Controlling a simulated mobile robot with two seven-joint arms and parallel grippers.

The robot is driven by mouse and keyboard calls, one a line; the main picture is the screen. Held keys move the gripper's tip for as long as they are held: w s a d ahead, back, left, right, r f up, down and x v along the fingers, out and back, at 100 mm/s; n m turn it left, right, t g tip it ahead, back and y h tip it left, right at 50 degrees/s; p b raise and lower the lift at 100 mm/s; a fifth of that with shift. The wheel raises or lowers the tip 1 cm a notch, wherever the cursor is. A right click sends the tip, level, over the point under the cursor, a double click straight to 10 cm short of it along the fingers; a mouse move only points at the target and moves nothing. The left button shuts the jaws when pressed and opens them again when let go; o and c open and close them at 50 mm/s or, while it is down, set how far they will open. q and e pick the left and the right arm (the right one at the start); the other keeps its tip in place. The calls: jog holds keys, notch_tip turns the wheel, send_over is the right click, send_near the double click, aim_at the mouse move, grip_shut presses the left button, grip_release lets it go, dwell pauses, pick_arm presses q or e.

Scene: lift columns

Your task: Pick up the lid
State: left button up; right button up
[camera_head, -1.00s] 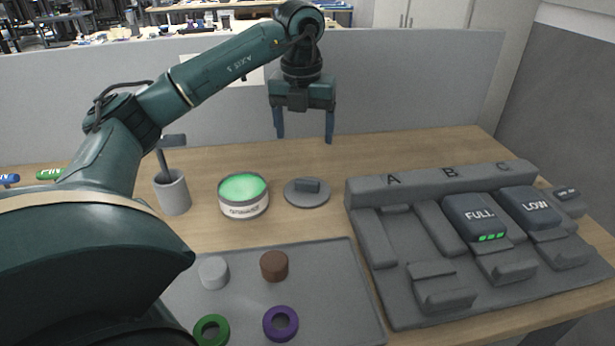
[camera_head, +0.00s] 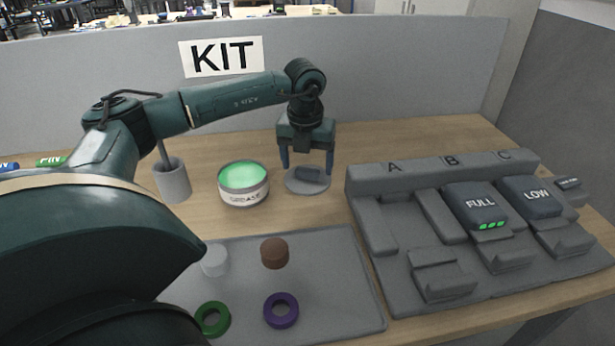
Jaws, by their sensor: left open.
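The lid (camera_head: 308,186) is a flat grey disc with a raised bar handle (camera_head: 309,174), lying on the wooden table. My left gripper (camera_head: 307,172) points down over it, open, with one finger on each side of the handle. I cannot tell whether the fingers touch the lid. A round tin (camera_head: 243,197) with bright green contents stands uncovered just left of the lid. My right gripper is not in view.
A grey tray (camera_head: 340,285) in front holds white and brown cylinders and green and purple rings. A grey cup (camera_head: 173,183) stands left of the tin. A dock (camera_head: 445,170) marked A, B, C with FULL and LOW blocks is at right. A partition (camera_head: 420,80) stands behind.

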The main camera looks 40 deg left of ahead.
pick_arm(q)
jog(key=shift+f, duration=0.55)
jog(key=c, duration=1.1)
